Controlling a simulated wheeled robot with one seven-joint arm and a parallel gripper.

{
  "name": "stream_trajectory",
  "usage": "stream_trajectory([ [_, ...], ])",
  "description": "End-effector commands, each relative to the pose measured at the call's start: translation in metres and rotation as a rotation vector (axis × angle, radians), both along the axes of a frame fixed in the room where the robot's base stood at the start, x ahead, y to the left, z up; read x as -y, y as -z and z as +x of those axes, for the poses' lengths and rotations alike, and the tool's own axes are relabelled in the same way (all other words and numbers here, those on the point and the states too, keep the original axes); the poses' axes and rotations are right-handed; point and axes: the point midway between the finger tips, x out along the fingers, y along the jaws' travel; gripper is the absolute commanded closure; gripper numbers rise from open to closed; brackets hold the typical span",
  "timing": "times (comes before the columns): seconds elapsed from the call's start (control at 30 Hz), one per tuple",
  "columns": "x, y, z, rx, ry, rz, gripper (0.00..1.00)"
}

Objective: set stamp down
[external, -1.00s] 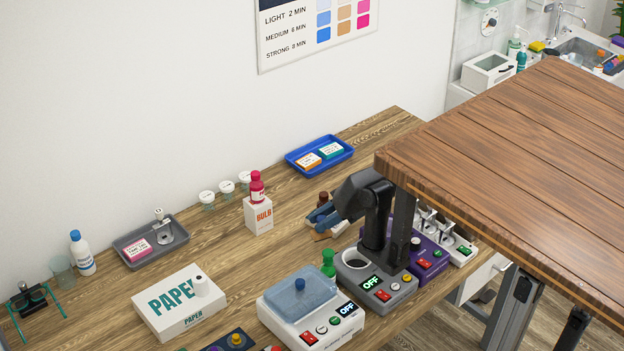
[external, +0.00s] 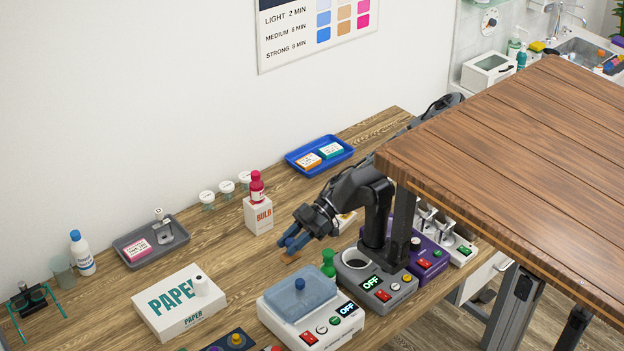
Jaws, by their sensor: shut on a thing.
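My gripper (external: 292,246) is in the middle of the bench, its blue fingers pointing down and to the left. It is shut on the stamp (external: 290,260), of which only a small brown part shows below the fingers. The fingers hide the rest of it. I cannot tell whether the stamp touches the wooden bench (external: 225,250) or hangs just above it.
A white BULB box (external: 259,217) with a red bottle on it stands behind left of my gripper. A green bottle (external: 328,263) and a white machine with a blue lid (external: 300,292) stand in front. The PAPER box (external: 160,325) is front left. Bare bench lies left of my gripper.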

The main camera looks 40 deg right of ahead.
Motion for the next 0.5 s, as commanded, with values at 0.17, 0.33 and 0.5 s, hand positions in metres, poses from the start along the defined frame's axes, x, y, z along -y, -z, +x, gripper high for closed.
stream_trajectory([
  [0.17,-0.016,0.011,0.005,-0.001,-0.001,0.001,0.99],
  [0.33,-0.017,0.026,0.006,-0.002,0.002,0.002,0.99],
  [0.5,-0.017,0.047,0.006,-0.002,0.002,0.002,0.99],
])
